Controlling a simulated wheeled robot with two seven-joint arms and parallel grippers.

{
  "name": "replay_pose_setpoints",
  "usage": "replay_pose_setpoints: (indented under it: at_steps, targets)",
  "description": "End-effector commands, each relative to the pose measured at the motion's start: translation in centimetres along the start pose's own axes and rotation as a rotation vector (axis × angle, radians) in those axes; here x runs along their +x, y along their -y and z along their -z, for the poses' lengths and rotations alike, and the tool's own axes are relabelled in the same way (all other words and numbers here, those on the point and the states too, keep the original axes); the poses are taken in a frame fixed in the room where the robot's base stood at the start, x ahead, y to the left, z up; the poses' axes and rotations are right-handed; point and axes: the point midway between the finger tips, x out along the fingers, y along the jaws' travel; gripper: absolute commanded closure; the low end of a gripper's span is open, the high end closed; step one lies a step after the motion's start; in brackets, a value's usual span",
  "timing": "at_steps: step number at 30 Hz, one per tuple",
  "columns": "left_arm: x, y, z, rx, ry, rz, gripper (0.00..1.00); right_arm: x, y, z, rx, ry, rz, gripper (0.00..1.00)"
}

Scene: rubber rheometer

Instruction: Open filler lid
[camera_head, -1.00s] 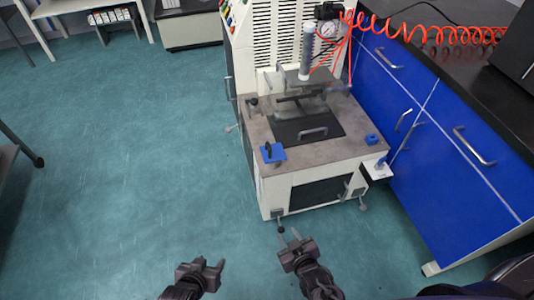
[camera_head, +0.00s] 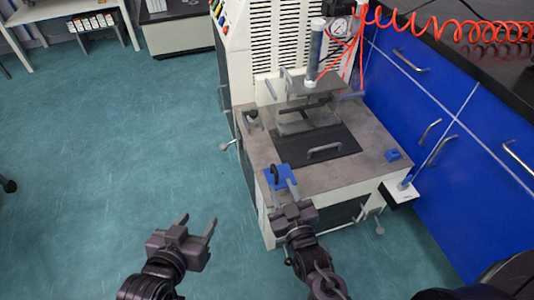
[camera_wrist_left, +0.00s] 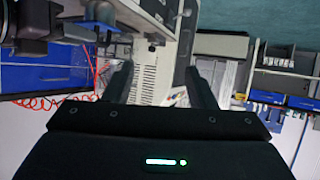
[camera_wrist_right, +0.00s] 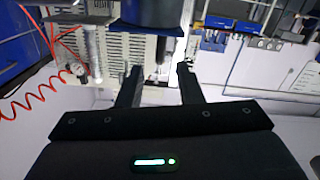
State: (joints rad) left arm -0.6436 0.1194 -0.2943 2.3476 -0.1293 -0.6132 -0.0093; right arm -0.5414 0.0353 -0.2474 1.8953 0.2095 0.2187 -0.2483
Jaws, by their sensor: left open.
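A flat dark panel, apparently the filler lid (camera_head: 335,138), lies shut in the top of the rheometer (camera_head: 355,172). A metal bar handle (camera_head: 325,152) sits near its front edge. My right gripper (camera_head: 283,189) is open at the machine's front left edge, in front of a blue block with a black knob (camera_head: 283,176); contact cannot be told. Its two fingers stand apart in the right wrist view (camera_wrist_right: 160,88). My left gripper (camera_head: 197,223) is open and empty over the floor, left of the machine. The handle is not clearly seen in either wrist view.
A clear guard and a press column (camera_head: 315,55) stand behind the panel. A smaller blue block (camera_head: 393,155) is on the right of the top. Blue cabinets (camera_head: 410,100) and a coiled red hose (camera_head: 460,28) close off the right. The floor at left is free.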

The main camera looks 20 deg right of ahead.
Motion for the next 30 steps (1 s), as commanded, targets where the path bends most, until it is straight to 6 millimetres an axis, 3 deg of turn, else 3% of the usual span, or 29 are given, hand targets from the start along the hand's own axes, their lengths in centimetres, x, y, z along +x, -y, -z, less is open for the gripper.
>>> replay_pose_setpoints:
  at_steps: [8,21,30]
  targets:
    - [-0.1,0.1,1.9,0.005,-0.084,0.002,0.49,1.1,-0.1,0.2,0.000,-0.009,-0.004,0.67]
    - [-1.9,0.6,10.8,0.024,-0.493,0.011,0.49,5.9,-0.1,0.1,0.000,-0.008,-0.003,0.67]
    - [-3.5,0.6,14.1,0.032,-0.658,0.013,0.49,7.7,-0.1,0.2,0.000,-0.007,-0.003,0.67]
